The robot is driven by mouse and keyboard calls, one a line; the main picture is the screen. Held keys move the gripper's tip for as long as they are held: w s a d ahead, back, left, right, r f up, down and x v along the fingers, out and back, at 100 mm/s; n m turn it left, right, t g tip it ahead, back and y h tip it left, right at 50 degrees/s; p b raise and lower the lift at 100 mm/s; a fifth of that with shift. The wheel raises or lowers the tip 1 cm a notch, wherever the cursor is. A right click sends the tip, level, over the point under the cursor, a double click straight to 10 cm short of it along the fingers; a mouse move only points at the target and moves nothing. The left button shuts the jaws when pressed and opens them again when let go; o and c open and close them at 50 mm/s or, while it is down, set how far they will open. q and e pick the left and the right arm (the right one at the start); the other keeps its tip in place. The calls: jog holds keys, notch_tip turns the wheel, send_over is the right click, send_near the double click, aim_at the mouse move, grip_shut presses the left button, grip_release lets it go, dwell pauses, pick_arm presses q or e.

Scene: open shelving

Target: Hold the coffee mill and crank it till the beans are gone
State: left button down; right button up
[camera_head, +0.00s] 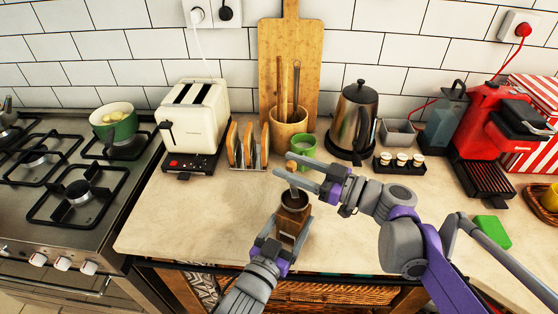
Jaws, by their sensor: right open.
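The coffee mill (293,203) is a small brown wooden box with a dark, open top and a crank, standing near the front of the counter. My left gripper (289,229) reaches in from below, with its fingers on either side of the mill's body, and appears closed on it. My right gripper (283,165) comes in from the right above the mill. Its fingers are spread, with the crank's small knob between them; I cannot tell whether they touch it. The beans inside cannot be made out.
A green mug (303,146) stands just behind my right gripper. A toast rack (247,147), a toaster (194,115), a kettle (354,120) and a red coffee machine (487,125) line the back. The counter left of the mill (190,215) is clear.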

aim_at(287, 165)
jog(key=shift+x, duration=1.6)
grip_shut()
